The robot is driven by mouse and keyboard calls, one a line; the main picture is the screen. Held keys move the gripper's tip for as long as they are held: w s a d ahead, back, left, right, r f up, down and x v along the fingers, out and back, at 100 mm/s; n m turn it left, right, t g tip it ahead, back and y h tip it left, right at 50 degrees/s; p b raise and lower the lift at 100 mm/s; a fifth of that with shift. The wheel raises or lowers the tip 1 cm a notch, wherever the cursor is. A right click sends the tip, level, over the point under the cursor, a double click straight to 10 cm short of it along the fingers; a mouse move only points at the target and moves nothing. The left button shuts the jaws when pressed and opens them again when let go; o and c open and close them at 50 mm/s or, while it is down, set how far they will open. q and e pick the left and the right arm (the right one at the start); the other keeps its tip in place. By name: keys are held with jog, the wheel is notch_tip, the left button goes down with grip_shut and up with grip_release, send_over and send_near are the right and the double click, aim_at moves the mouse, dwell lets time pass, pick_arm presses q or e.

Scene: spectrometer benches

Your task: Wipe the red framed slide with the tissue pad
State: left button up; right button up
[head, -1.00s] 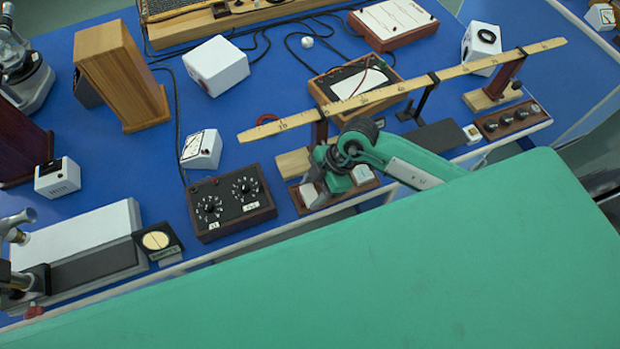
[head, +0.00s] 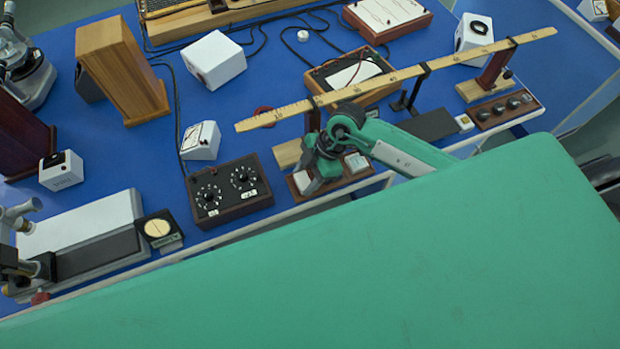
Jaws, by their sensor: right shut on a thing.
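My right gripper (head: 316,174) reaches in from the right, low over a dark wooden tray (head: 335,186) at the bench's front edge. It is shut on a small white piece (head: 303,182), which looks like the tissue pad. Its fingertips are small and partly hidden, so I cannot tell whether the pad touches the tray. Another pale square (head: 357,162) lies in the tray just right of the gripper. I cannot make out the red framed slide for certain. My left gripper is not in view.
A long wooden ruler (head: 440,64) on stands runs just behind my right gripper. A black dial box (head: 228,190) stands close to its left. A black-framed cream disc (head: 158,228) stands further left.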

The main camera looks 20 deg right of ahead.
jog(key=shift+w+d+r+t, duration=0.15)
jog(key=shift+w+d+r, duration=0.05)
jog(key=shift+w, duration=0.35)
jog(key=shift+w+d+r+t, duration=0.15)
jog(key=shift+w, duration=0.4)
jog(key=shift+r+p, duration=0.4)
jog(key=shift+p, duration=0.05)
notch_tip(320, 180, up, 7)
jog(key=w+p, duration=0.1)
jog(key=p, duration=0.8)
jog(key=shift+a+p, duration=0.2)
jog(key=shift+p, duration=0.1)
jog(key=shift+r, duration=0.1)
